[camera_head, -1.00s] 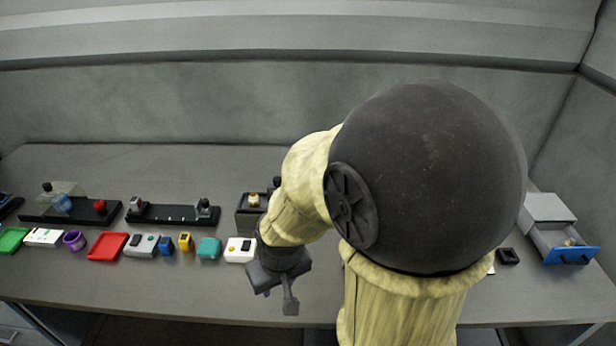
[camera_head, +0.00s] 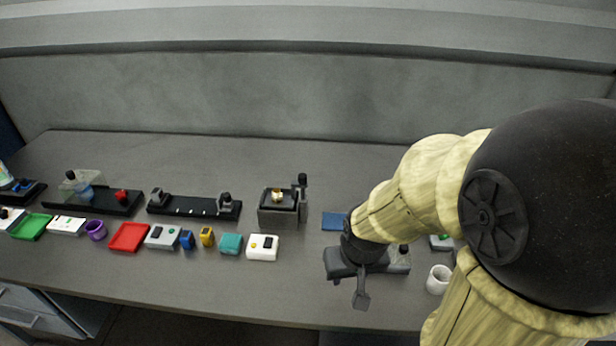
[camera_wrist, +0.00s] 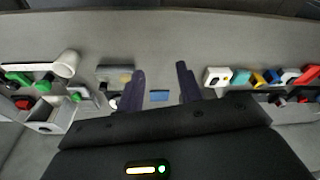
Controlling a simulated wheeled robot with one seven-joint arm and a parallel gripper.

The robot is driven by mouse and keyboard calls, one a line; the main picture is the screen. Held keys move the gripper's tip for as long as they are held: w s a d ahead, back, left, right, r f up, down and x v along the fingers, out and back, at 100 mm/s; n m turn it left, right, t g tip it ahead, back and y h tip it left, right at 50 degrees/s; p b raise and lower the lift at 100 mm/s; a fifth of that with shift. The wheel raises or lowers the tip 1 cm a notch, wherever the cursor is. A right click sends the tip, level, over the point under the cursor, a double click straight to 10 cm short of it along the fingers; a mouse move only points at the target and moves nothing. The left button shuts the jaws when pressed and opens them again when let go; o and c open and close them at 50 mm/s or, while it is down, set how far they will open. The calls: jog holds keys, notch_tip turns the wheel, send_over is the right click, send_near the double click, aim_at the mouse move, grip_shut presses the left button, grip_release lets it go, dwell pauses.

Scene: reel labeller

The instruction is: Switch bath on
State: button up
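No thing is plainly marked as the bath. A dark box (camera_head: 278,208) with a brass piece on top and a black-knobbed lever at its right side stands mid-table. My gripper (camera_head: 362,290) hangs over the table right of these.
A blue pad (camera_head: 334,221) lies left of my wrist. A white cup (camera_head: 438,279) stands to its right. A red tray (camera_head: 129,237), a purple cup (camera_head: 95,230) and a teal block (camera_head: 231,244) are in the left front row. The table's back strip is clear.

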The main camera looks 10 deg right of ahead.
jog(key=shift+o, duration=0.4)
jog(key=shift+o, duration=0.6)
jog(key=shift+w+f, duration=0.1)
jog(key=w+d+f+n+t+y+b, duration=0.1)
jog(key=w+t+b, duration=0.4)
jog(key=w, duration=0.6)
jog(key=w+d+f+n+t+y+b, duration=0.1)
jog(key=w+f+t+y+b, duration=0.3)
jog(key=w+t, duration=0.5)
jog(key=w+n+b, duration=0.1)
jog(key=w+b, duration=0.1)
jog(key=shift+w+f+n+y, duration=0.4)
